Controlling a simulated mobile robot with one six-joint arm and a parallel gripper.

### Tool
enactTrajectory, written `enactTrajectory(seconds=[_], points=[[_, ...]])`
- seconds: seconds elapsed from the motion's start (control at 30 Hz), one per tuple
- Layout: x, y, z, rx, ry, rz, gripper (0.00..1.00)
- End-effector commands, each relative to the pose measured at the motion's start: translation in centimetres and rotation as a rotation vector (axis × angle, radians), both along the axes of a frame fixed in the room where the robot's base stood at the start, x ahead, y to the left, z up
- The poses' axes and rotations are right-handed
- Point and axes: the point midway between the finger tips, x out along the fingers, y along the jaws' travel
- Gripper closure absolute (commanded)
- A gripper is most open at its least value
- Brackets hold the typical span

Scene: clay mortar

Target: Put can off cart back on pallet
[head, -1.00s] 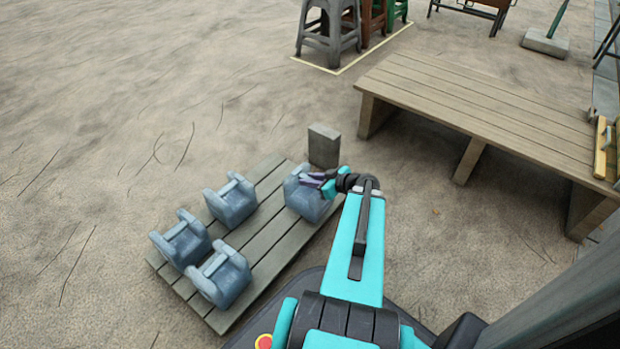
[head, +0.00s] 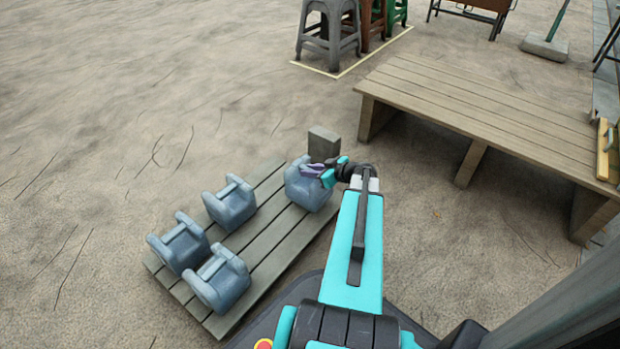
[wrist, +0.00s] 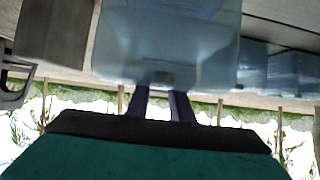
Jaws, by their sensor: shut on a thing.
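A blue-grey can (head: 309,190) is at the far right end of the slatted wooden pallet (head: 262,245). My gripper (head: 318,170) is shut on this can at its top. The can also fills the upper middle of the wrist view (wrist: 168,45), with my two fingers (wrist: 163,105) against it. It looks upright; whether its base touches the boards is hard to tell. Several similar cans, such as the near one (head: 220,280), stand on the left part of the pallet. The can's underside is hidden.
A grey block (head: 324,146) stands just behind the held can. A low wooden platform (head: 480,105) is to the right, with stools (head: 328,35) behind. Bare pallet boards lie between the held can and the others. Open ground is at the left.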

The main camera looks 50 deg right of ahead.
Motion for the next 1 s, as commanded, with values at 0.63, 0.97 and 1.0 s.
enactTrajectory(seconds=[0.63,0.97,1.0], points=[[0.1,0.1,-3.4,0.001,-0.004,0.000,1.00],[0.0,0.1,-3.4,0.001,-0.004,0.000,1.00],[0.0,0.1,-3.5,0.000,-0.004,0.000,1.00]])
